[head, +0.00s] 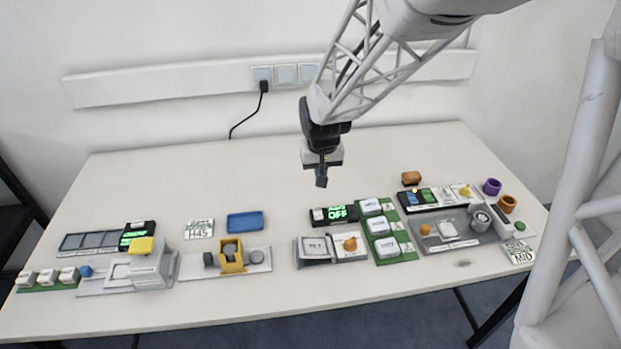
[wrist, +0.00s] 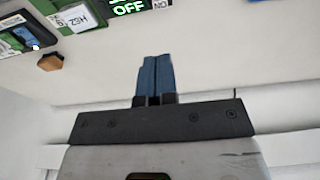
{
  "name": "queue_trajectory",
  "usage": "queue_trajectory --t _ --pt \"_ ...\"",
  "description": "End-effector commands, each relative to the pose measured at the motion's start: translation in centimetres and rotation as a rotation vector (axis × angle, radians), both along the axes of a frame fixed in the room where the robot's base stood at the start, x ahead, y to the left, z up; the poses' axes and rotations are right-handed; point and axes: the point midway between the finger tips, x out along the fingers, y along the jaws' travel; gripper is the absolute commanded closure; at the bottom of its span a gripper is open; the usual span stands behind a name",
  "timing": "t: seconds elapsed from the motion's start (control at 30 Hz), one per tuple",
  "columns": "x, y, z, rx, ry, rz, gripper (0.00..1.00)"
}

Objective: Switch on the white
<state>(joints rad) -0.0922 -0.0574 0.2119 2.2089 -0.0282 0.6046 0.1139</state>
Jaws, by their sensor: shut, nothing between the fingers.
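A black display unit (head: 334,215) with a green lit "OFF" stands at the middle of the table; part of it shows at the top of the wrist view (wrist: 128,6). In front of it is a grey and white device (head: 316,249) with an orange knob (head: 350,244) on its white plate. To the right is a green board (head: 389,246) with three white blocks. Which thing is "the white" I cannot tell. My gripper (head: 321,182) is shut and empty, above the table behind the display, touching nothing. Its blue fingers also show in the wrist view (wrist: 153,60).
A cluttered grey tray (head: 470,243), cups (head: 491,187) and a brown block (head: 411,178) are at right. A blue tray (head: 245,222) and several grey and white devices (head: 140,268) are at left. The table's back left (head: 190,175) is clear. A wall rail with sockets (head: 285,75) runs behind.

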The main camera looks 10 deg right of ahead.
Motion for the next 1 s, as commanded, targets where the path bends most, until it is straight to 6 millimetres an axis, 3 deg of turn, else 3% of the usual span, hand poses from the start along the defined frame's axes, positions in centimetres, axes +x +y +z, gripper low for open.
queue_trajectory --t 0.37,1.0 --pt "0.2 0.0 -1.7 0.000 0.002 0.000 1.00" --pt "1.5 0.0 -8.8 0.000 0.003 0.000 1.00"
